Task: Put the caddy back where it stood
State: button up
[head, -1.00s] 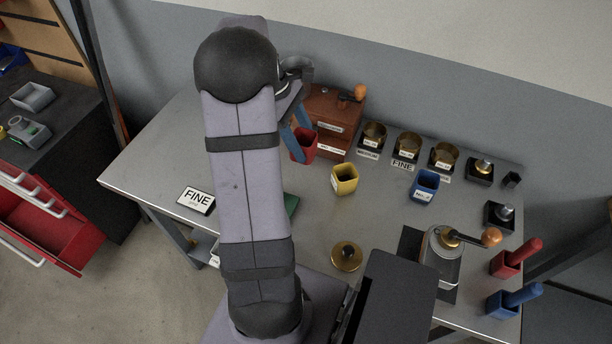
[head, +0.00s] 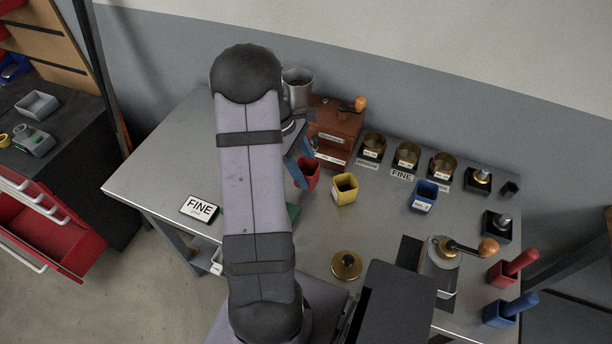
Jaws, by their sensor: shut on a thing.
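The red caddy (head: 310,173) is an open-topped square cup, left of the yellow caddy (head: 345,190) and in front of the wooden drawer box. My gripper (head: 303,168) comes down from behind my arm with its blue fingers shut on the red caddy. My arm and the fingers hide its left side. I cannot tell whether its base touches the table. The blue caddy (head: 424,194) stands to the right, with a label on its front. A green thing (head: 293,211) is mostly hidden by my arm.
The wooden drawer box (head: 333,132) stands behind, with a row of brass cups (head: 407,155) to its right.

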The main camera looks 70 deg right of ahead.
jog(key=shift+f+p, duration=0.3)
jog(key=shift+f, duration=1.35)
jog(key=shift+f, duration=0.1)
jog(key=o, duration=1.1)
jog(key=shift+o, duration=0.2)
jog(key=b+v, duration=0.2)
jog(key=v, duration=1)
jog(key=shift+b, duration=0.4)
jog(key=shift+w, duration=0.1)
